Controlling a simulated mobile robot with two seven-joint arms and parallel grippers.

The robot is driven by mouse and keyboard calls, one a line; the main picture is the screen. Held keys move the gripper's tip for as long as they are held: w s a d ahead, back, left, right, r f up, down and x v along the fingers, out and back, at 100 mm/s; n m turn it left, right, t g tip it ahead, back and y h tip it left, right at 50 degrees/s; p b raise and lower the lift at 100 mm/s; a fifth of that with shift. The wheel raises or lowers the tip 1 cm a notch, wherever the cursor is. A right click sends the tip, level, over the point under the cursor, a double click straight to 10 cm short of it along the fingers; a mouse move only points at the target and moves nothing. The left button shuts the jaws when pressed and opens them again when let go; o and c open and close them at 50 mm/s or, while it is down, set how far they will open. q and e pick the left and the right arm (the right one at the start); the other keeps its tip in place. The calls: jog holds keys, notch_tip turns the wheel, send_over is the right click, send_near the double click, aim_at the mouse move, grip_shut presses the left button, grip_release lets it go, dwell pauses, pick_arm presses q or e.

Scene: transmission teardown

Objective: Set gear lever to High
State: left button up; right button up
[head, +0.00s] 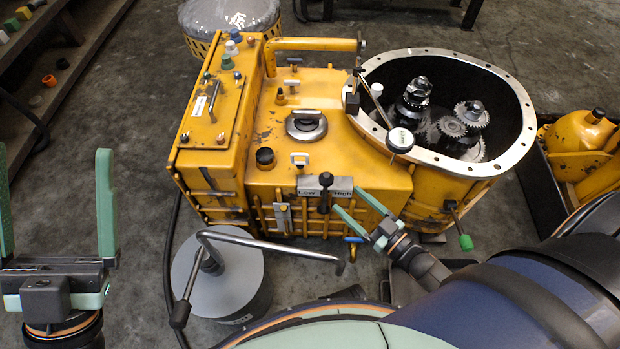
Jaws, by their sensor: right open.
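The gear lever (325,180) is a black knob on a dark stem on the near face of the yellow transmission housing (385,190). It stands about upright in front of a silver plate (310,186) marked Low at its left and High at its right. The knob is about midway between the two words. My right gripper (348,200) is open, its two green fingers pointing up and left just right of the lever; I cannot tell whether a finger touches it. My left gripper (54,150) is open and empty at the left edge, far from the lever.
A grey round canister (225,285) with a bent metal bar (270,247) stands in front of the housing, left of my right gripper. A green-tipped lever (465,242) sticks out at right. The open casing (500,80) holds gears. Floor between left gripper and housing is mostly clear.

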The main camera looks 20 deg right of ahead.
pick_arm(q)
notch_tip(320, 180, down, 3)
jog(key=b, duration=0.3)
jog(key=shift+d+n, duration=0.1)
jog(key=shift+n, duration=0.2)
pick_arm(e)
send_over(325, 195)
jog(key=w, duration=0.4)
jog(key=shift+s+a, duration=0.25)
jog(key=shift+a, duration=0.1)
jog(key=shift+c, duration=0.3)
grip_shut()
